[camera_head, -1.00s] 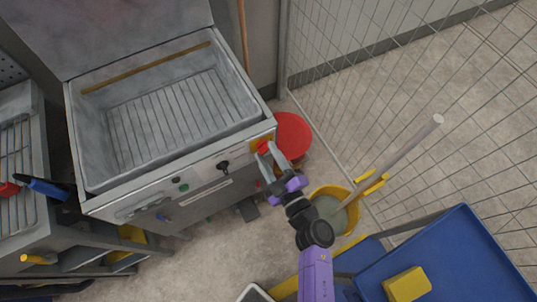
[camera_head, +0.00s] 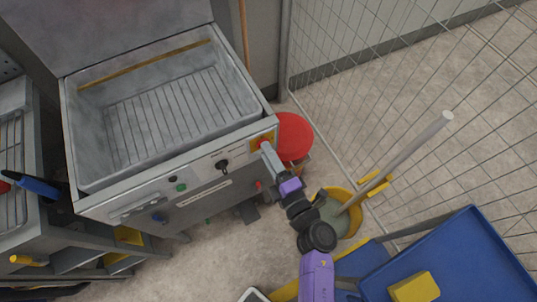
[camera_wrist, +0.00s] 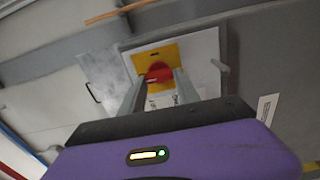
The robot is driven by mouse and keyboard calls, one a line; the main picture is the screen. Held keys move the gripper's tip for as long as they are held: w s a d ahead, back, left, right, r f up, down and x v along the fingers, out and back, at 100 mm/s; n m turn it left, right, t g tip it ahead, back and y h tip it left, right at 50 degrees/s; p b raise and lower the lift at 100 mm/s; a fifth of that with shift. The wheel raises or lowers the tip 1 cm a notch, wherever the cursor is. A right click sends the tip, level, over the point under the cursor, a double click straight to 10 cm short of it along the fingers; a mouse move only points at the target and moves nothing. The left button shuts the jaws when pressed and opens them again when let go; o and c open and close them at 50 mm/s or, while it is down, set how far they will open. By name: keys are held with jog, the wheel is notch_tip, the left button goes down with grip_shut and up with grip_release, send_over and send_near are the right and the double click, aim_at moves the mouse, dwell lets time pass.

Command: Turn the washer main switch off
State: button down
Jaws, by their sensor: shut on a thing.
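The washer main switch is a red knob (camera_wrist: 159,71) on a yellow plate (camera_wrist: 172,54), fixed on the washer's front panel. In the head view the yellow plate (camera_head: 262,138) is at the panel's right end, and the knob is partly hidden by my gripper. My gripper (camera_head: 266,149) reaches up to it from the lower right. In the wrist view my gripper (camera_wrist: 160,82) has a finger on each side of the red knob and is shut on it. The washer (camera_head: 88,207) has an open basin with a wire rack inside.
A black selector knob (camera_head: 223,166) and a green button (camera_head: 181,187) sit left of the switch. A red round lid (camera_head: 295,136), a yellow mop bucket (camera_head: 352,222) and a blue cart (camera_head: 470,240) stand to the right. A wire fence (camera_head: 400,60) runs behind.

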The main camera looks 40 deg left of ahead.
jog(key=shift+n, duration=0.3)
jog(key=c, duration=0.9)
grip_release()
jog(key=shift+d, duration=0.1)
jog(key=v, duration=0.7)
jog(key=shift+s+d, duration=0.2)
jog(key=shift+d, duration=0.1)
